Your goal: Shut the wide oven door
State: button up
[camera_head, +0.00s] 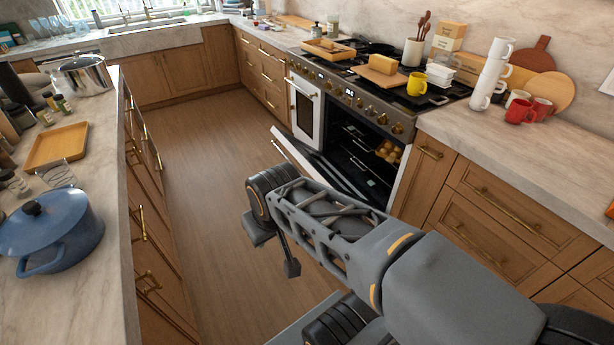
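The wide oven door (313,166) hangs open from the range (402,128), tilted out over the floor. Its pale edge and dark inner face show, and its lower right part is hidden behind my arm. The oven cavity (352,143) is exposed, with racks and several round golden items (388,151) inside. My gripper (276,253) is in front of the door, on the near side and lower in the picture. Its two fingers are spread apart with nothing seen between them. I cannot tell its exact distance from the door.
A narrower white oven door (304,108) on the left of the range is shut. The wooden floor (205,160) is clear. An island (115,250) with a blue pot (50,235) runs along the left. Drawers (490,205) stand right of the oven.

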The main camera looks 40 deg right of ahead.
aim_at(320, 166)
jog(key=z, duration=0.65)
jog(key=i, duration=1.4)
jog(key=u, duration=0.7)
jog(key=i, duration=0.45)
jog(key=u, duration=0.4)
